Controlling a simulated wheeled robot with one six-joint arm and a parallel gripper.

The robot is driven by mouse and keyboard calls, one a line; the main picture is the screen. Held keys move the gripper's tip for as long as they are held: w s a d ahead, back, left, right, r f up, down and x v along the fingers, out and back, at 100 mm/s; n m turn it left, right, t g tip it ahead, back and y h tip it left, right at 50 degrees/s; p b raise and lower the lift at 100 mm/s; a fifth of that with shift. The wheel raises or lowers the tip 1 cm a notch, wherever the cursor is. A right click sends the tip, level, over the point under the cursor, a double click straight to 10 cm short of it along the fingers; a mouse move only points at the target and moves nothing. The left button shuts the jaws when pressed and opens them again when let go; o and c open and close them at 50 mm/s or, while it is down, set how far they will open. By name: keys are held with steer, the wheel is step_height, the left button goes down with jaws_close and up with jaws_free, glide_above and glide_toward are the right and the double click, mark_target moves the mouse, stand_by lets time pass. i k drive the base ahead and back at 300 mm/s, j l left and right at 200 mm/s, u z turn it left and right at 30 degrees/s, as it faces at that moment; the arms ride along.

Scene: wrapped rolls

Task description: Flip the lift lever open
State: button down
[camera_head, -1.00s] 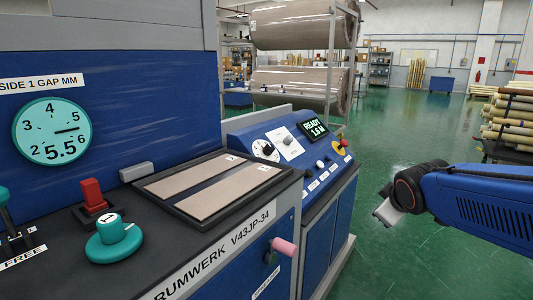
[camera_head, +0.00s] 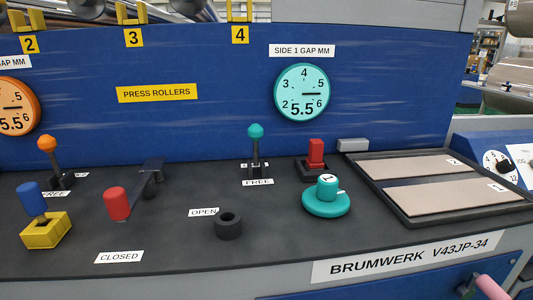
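A lever with a red knob (camera_head: 117,203) and a dark arm (camera_head: 146,187) lies low over the black console top at the left. Its arm runs from a dark pivot block (camera_head: 152,166) toward the front left, and the knob sits behind the CLOSED label (camera_head: 119,257). The OPEN label (camera_head: 203,212) is to the right, beside a black ring-shaped stop (camera_head: 228,225). The knob is apart from the stop. No label names this lever as the lift lever. My gripper is not in view.
A yellow base with a blue knob (camera_head: 32,198) stands left of the lever. An orange-topped lever (camera_head: 47,143), a teal-topped lever (camera_head: 255,131), a red switch (camera_head: 316,152) and a teal dial (camera_head: 327,196) also rise from the console. A shallow tray (camera_head: 385,165) lies at right.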

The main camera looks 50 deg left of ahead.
mark_target(120, 208)
steer(key=u, duration=2.4)
